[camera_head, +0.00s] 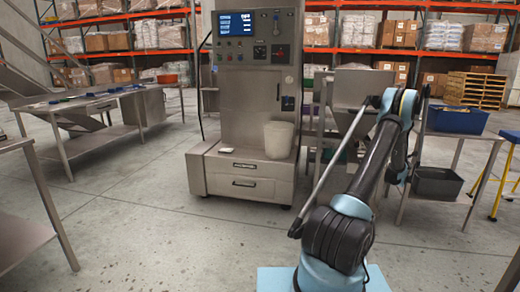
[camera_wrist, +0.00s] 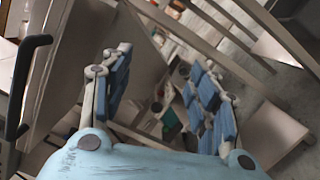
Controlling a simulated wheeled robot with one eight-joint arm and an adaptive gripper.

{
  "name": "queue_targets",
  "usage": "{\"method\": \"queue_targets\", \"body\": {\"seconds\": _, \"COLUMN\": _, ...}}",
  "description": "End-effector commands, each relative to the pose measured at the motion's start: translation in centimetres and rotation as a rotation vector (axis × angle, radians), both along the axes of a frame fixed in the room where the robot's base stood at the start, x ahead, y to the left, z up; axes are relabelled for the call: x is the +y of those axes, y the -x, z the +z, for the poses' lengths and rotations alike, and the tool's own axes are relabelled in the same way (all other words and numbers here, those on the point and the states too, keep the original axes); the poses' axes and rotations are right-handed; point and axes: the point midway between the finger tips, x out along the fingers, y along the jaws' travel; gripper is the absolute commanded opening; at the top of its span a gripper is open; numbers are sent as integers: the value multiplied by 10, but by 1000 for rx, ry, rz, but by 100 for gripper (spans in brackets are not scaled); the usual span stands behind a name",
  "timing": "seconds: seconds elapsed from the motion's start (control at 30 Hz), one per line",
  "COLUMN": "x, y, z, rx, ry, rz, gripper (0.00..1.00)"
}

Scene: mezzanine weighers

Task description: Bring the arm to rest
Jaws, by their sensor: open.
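My arm (camera_head: 350,215), black and light blue, rises from the lower middle of the head view and bends over near the metal hopper. My gripper (camera_wrist: 160,64) shows in the wrist view with its two blue-padded fingers spread wide apart. Nothing is held between them. In the head view I cannot make out the fingers; they seem hidden by the arm or the hopper stand. Below and beyond the fingers are grey frame bars and small coloured items, too blurred to name.
A steel machine (camera_head: 255,75) with a screen stands in the middle, a white bucket (camera_head: 279,139) on its base. The hopper (camera_head: 362,88) is close to my arm. At right are a blue bin (camera_head: 457,119) and a dark bin (camera_head: 437,183). The floor in front left is clear.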

Motion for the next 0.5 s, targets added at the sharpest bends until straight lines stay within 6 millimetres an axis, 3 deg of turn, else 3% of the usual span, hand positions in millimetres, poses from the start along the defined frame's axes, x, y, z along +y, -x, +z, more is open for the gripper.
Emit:
{"method": "queue_targets", "body": {"seconds": 0.03, "x": 10, "y": -2, "z": 19, "rx": -13, "ry": -27, "rz": -11, "gripper": 55}}
{"method": "queue_targets", "body": {"seconds": 0.2, "x": 36, "y": -2, "z": 69, "rx": -53, "ry": -130, "rz": -60, "gripper": 55}}
{"method": "queue_targets", "body": {"seconds": 0.5, "x": 88, "y": 14, "z": 141, "rx": -104, "ry": -322, "rz": -142, "gripper": 55}}
